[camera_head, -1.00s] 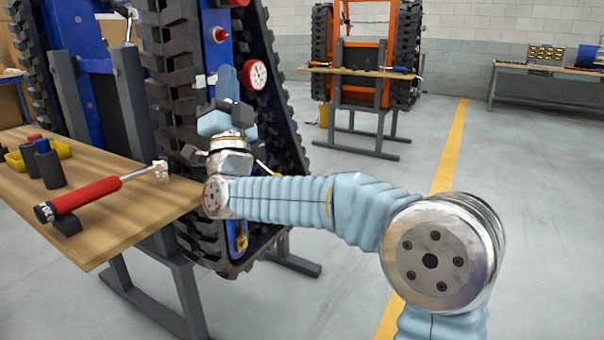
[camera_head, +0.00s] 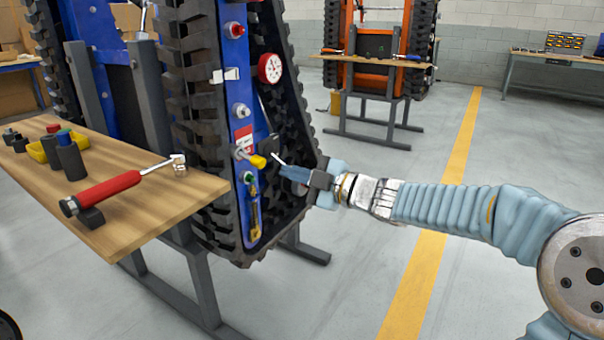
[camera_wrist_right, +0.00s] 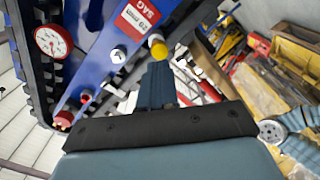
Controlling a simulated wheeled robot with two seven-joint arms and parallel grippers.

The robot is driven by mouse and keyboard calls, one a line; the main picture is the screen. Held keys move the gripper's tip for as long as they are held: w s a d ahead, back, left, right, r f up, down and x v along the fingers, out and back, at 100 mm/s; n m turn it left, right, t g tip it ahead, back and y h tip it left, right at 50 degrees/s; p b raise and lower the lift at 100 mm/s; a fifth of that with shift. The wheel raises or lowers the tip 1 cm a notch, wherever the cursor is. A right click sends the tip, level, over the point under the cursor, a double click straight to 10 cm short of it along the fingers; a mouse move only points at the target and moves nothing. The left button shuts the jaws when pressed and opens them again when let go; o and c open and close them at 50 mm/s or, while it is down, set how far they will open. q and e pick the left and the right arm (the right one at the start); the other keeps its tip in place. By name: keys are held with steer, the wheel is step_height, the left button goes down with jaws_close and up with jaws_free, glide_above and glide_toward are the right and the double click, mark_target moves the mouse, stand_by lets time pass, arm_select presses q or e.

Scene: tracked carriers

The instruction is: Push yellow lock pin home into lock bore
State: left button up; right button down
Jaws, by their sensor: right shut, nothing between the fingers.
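The yellow lock pin (camera_head: 258,161) stands out from the blue side panel (camera_head: 254,208) of the tracked carrier, with a silver shaft or collar behind its yellow head. The bore itself is hidden, and I cannot tell how deep the pin sits. My right gripper (camera_head: 284,171) is shut and empty, just right of the yellow head, with its fingers pointing left towards the panel. In the right wrist view the yellow head (camera_wrist_right: 158,48) shows just beyond the shut fingertips (camera_wrist_right: 158,68); they look apart from it. My left gripper is not in view.
A red-rimmed gauge (camera_head: 270,68), a red label and several knobs are on the panel near the pin. Black tracks (camera_head: 205,120) flank it. A wooden bench (camera_head: 140,215) at left holds a red-handled tool (camera_head: 105,191) and a yellow tray.

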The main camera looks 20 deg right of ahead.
mark_target(263, 163)
steer(key=x, duration=0.4)
steer(key=shift+w+a, duration=0.1)
steer(key=shift+a, duration=0.1)
steer(key=shift+w, duration=0.1)
steer(key=shift+x, duration=2.15)
steer(key=shift+r, duration=0.1)
steer(key=v, duration=1.6)
steer(key=shift+d, duration=0.1)
